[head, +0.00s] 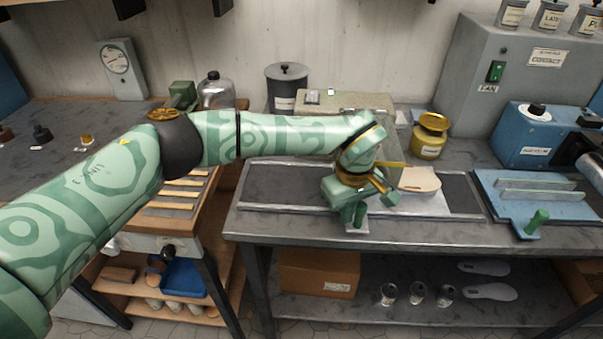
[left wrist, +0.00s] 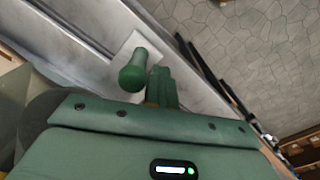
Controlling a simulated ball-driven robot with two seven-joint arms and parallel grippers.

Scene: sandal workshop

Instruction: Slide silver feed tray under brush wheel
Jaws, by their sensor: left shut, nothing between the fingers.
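The silver feed tray (head: 428,206) lies on the dark track of the middle bench, with a tan sole-shaped piece (head: 419,179) on it. A pale tab (head: 357,229) shows at the bench's front, below my left gripper (head: 350,214). In the left wrist view an upright green peg with a rounded top (left wrist: 133,76) stands on a pale tab. The shut fingers of my left gripper (left wrist: 161,88) are close beside this peg, not around it; I cannot tell whether they touch. The brush wheel is not clearly seen; my arm covers part of the beige machine (head: 382,101). My right gripper is out of view.
A yellow tin (head: 429,136) stands behind the tray. A blue board with a green handle (head: 536,222) lies to the right. A dark canister (head: 287,88) stands at the back. The track (head: 285,186) is bare to the left of my gripper.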

